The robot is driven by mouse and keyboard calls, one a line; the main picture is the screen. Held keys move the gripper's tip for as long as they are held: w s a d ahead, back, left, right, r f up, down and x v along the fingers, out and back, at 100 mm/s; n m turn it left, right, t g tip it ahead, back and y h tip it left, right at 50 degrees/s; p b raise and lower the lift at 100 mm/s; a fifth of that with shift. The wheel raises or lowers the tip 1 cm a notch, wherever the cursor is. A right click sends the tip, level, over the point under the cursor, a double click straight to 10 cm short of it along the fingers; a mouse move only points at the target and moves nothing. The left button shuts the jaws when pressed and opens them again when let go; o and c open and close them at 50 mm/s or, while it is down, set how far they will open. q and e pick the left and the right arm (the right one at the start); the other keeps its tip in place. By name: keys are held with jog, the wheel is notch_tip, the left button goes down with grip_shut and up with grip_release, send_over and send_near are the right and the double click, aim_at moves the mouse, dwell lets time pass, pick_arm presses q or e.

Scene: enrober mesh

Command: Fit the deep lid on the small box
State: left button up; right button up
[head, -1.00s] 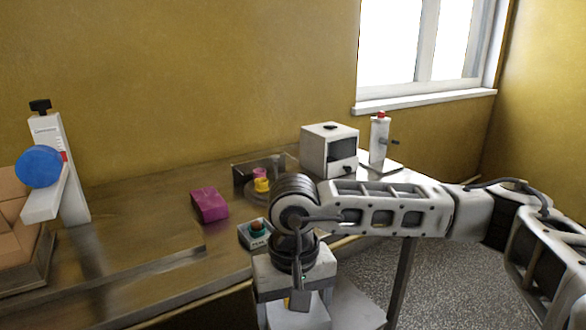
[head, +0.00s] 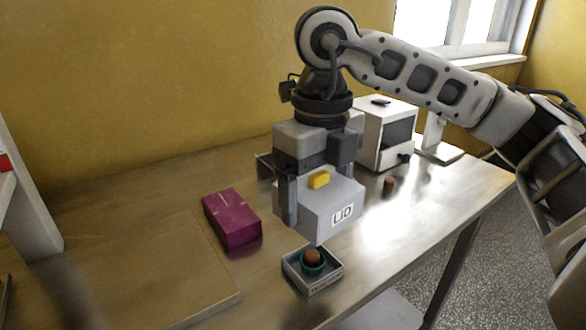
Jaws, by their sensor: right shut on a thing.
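The deep lid (head: 330,213) is a light grey box shape marked "LID". My right gripper (head: 318,200) is shut on it and holds it in the air. The small box (head: 299,285) is an open grey tray on the table below the lid, a little nearer the front. A round brown piece in a green cup (head: 313,262) sits inside it. The lid is above and behind the box, apart from it. A yellow piece (head: 319,180) shows at the lid's top, by the fingers. My left gripper is not in view.
A magenta box (head: 231,220) lies left of the small box. A white machine (head: 385,135) stands at the back right, with a small brown piece (head: 389,186) in front of it. A flat board (head: 150,285) covers the front left. The table's right part is clear.

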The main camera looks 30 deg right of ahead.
aim_at(313, 255)
jog(key=shift+w+d+r+m, duration=0.15)
jog(key=shift+w+m, duration=0.2)
jog(key=shift+m, duration=0.25)
notch_tip(313, 255, down, 4)
jog(key=b, duration=0.3)
jog(key=shift+s+f, duration=0.15)
jog(key=shift+f, duration=0.05)
notch_tip(313, 255, down, 2)
jog(key=shift+f+b, duration=0.15)
jog(key=shift+b, duration=0.95)
jog(key=shift+f, duration=0.15)
pick_arm(q)
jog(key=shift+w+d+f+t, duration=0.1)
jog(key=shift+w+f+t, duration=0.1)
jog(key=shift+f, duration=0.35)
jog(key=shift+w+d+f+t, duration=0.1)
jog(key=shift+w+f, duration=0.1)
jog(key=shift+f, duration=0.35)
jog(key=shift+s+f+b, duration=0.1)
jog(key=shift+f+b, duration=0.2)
jog(key=shift+b, duration=0.05)
pick_arm(e)
jog(key=shift+f, duration=0.1)
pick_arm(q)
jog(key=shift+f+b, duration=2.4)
pick_arm(e)
jog(key=shift+f, duration=2.75)
